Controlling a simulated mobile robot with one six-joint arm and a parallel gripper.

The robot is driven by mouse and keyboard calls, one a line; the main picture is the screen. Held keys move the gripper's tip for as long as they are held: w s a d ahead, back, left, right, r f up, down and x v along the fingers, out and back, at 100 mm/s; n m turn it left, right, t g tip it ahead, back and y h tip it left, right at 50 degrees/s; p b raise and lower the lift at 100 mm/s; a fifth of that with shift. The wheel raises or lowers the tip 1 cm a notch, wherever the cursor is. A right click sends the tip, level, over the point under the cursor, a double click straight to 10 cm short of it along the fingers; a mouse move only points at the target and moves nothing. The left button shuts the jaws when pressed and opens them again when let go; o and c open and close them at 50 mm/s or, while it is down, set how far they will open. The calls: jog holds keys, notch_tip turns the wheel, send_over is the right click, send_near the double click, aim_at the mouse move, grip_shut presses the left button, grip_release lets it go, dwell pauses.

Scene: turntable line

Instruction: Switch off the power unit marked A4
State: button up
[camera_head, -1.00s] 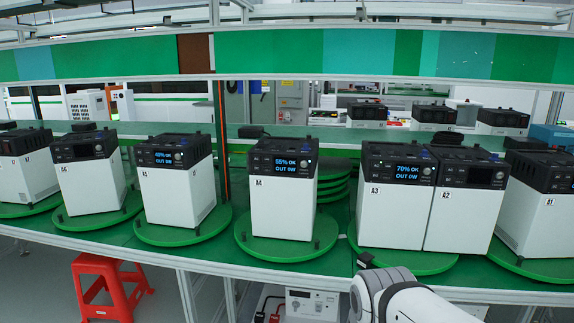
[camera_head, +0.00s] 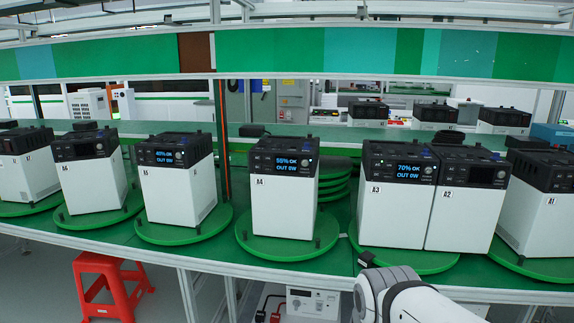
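The power unit marked A4 (camera_head: 284,205) stands upright near the middle on a round green turntable (camera_head: 260,245). It has a white body and a black top, and its lit display (camera_head: 293,165) reads 55% OK, OUT 0W. A small green light shows at the right of its panel. My arm comes in from the bottom edge, right of A4 and in front of A3. A small dark part (camera_head: 366,258) shows at its upper left end. I cannot make out gripper fingers, so open or shut does not show. Nothing of mine touches A4.
Unit A3 (camera_head: 392,215) with a lit display and dark unit A2 (camera_head: 458,220) stand close together right of A4. A5 (camera_head: 178,190), lit, and A6 (camera_head: 95,187), dark, stand left. A1 (camera_head: 540,215) is at far right. A red stool (camera_head: 103,285) stands below the table.

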grip_shut()
dwell(1.5)
